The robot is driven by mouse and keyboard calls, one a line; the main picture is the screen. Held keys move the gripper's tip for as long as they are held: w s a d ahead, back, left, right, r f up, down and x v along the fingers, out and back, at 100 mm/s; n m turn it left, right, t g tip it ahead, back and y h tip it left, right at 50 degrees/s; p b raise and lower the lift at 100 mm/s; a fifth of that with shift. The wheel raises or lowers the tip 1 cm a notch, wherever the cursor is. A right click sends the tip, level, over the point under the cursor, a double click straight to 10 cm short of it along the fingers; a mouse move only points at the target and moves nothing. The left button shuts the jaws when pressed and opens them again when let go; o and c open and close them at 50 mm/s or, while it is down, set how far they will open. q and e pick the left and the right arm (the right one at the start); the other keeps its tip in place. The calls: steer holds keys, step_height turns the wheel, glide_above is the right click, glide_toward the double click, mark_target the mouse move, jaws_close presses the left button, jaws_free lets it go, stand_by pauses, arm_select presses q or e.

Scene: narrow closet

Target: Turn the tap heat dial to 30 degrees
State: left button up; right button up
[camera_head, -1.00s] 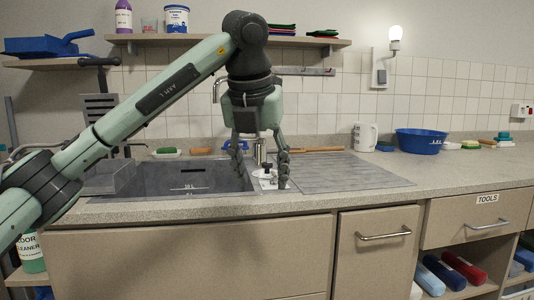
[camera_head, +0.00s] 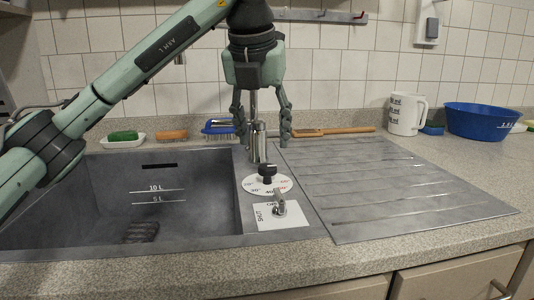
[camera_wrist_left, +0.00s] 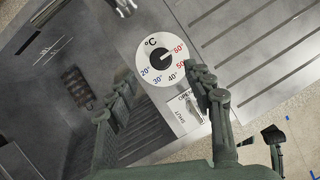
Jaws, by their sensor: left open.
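The tap heat dial is a round white plate (camera_head: 284,184) with a black knob (camera_head: 267,174), set between the sink basin and the drainboard. In the left wrist view, the dial plate (camera_wrist_left: 146,60) carries °C numbers from 20° round to red ones. Its black knob (camera_wrist_left: 160,57) seems to point to the upper red number. My left gripper (camera_head: 263,138) is open and empty, fingers pointing down. In the head view it appears above the dial, in front of the tap (camera_head: 258,148). In the left wrist view, its fingers (camera_wrist_left: 163,82) lie either side below the dial. My right gripper is not seen.
A small metal lever (camera_head: 279,205) on an OPEN/SHUT plate stands just in front of the dial. The basin (camera_head: 190,222) is left, the ribbed drainboard (camera_head: 400,195) right. A brush (camera_head: 335,130), white jug (camera_head: 404,115) and blue bowl (camera_head: 482,121) stand behind.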

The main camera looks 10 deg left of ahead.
mark_target(267, 167)
arm_select(q)
steer(key=x, duration=0.6)
steer(key=shift+s, duration=0.1)
steer(key=shift+w+f, duration=0.25)
steer(key=shift+f, duration=0.3)
steer(key=c, duration=1.1)
steer(key=shift+c, duration=0.2)
